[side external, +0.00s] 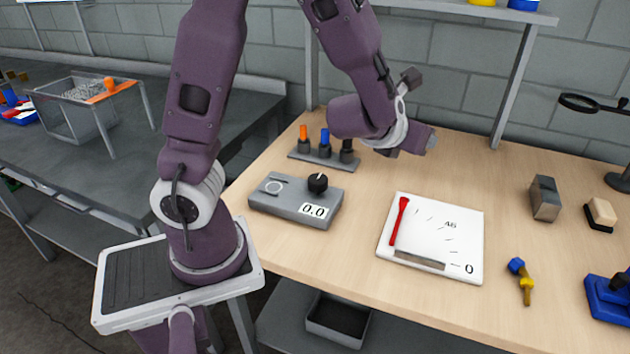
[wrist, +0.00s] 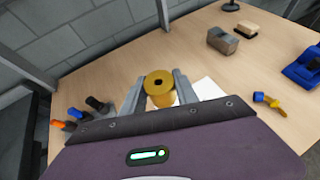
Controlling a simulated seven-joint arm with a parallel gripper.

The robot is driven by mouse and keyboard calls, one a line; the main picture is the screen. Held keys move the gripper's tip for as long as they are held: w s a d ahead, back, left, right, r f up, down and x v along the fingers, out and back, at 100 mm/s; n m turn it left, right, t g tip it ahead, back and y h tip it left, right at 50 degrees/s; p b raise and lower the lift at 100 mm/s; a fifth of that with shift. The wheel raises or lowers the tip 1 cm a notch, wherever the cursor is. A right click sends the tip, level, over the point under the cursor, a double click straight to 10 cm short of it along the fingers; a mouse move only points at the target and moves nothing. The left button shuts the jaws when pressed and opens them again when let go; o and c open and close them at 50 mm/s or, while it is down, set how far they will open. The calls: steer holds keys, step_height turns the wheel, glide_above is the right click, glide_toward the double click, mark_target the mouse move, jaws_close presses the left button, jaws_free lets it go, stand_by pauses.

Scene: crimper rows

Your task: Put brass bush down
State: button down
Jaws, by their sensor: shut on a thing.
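The brass bush (wrist: 158,82), a round golden piece with a dark hole, is between the two grey fingers of my gripper (wrist: 157,92) in the wrist view. My gripper is shut on it. In the side external view my gripper (side external: 410,138) is above the rear middle of the wooden table, behind the white board. Its fingers and the bush cannot be made out there. In the wrist view the bush and fingers cover part of the white board.
The white board (side external: 455,225) carries a red stick (side external: 400,220). A grey box with a dial (side external: 290,205) and a rack of coloured handles (side external: 323,158) stand left. A metal block (side external: 545,198), a blue-yellow piece (side external: 523,280) and a blue fixture (side external: 605,300) lie right. Bare wood lies between.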

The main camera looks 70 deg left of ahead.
steer(key=a+n+g+y, duration=0.4)
steer(key=a+n+y, duration=0.15)
steer(key=a, duration=0.65)
steer(key=n+g, duration=1.4)
steer(key=n, duration=0.1)
glide_above(290, 170)
steer(key=shift+m, duration=0.25)
step_height(290, 170, down, 17)
steer(key=shift+f, duration=0.35)
steer(key=shift+f, duration=0.15)
steer(key=shift+f, duration=0.5)
steer(key=c, duration=0.9)
jaws_free()
steer(key=shift+d+f, duration=0.1)
